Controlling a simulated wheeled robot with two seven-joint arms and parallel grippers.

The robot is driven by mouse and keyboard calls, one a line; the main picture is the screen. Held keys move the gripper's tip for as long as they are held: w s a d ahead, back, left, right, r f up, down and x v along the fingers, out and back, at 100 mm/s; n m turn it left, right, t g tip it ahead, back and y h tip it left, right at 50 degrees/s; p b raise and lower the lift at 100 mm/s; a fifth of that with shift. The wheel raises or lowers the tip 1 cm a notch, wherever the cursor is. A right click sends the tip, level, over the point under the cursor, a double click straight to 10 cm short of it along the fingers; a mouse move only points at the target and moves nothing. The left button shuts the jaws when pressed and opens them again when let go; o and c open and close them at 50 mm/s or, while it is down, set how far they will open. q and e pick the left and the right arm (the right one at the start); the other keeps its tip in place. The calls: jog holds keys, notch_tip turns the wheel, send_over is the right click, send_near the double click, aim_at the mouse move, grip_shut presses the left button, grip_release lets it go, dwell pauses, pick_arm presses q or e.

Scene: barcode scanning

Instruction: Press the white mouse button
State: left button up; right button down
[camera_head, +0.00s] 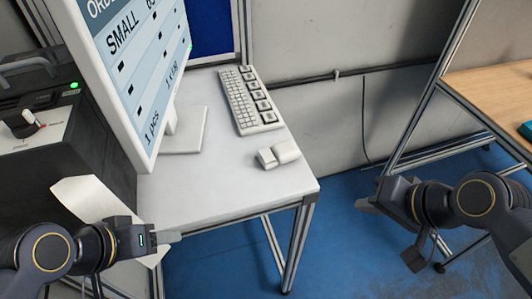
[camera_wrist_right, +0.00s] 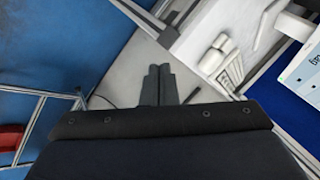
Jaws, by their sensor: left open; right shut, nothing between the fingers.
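The white mouse (camera_head: 279,154) lies on the white table (camera_head: 230,185) near its right edge, in front of the keyboard. In the right wrist view a pale shape that looks like the mouse (camera_wrist_right: 214,54) lies up and right of my fingers. My right gripper (camera_head: 366,204) is shut and empty, right of the table and apart from the mouse; its fingers (camera_wrist_right: 160,72) are together in the wrist view. My left gripper (camera_head: 170,238) is open at the table's front left edge, well away from the mouse.
A white keyboard (camera_head: 248,98) lies behind the mouse. A monitor (camera_head: 130,75) stands on the table's left side. A dark machine with a green light (camera_head: 74,86) is at far left. A wooden-topped bench (camera_head: 497,84) stands at right. Blue floor (camera_head: 345,255) lies between.

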jog(key=w+a+r+m+y, duration=0.1)
jog(key=w+a+r+m, duration=0.4)
jog(key=w, duration=0.4)
jog(key=r+m+g+y+p, duration=0.1)
jog(key=m+y, duration=0.1)
jog(key=m, duration=0.4)
send_over(259, 151)
jog(key=s+d, duration=0.2)
jog(key=d, duration=0.1)
jog(key=shift+w, duration=0.1)
jog(key=shift+f+n, duration=0.1)
jog(key=shift+n, duration=0.2)
notch_tip(259, 151, down, 7)
jog(key=b, duration=0.6)
jog(key=shift+r+b, duration=0.2)
jog(key=shift+b, duration=0.15)
jog(key=shift+f+b, duration=0.6)
jog(key=shift+f, duration=0.45)
jog(key=shift+f, duration=0.1)
jog(key=shift+f, duration=0.3)
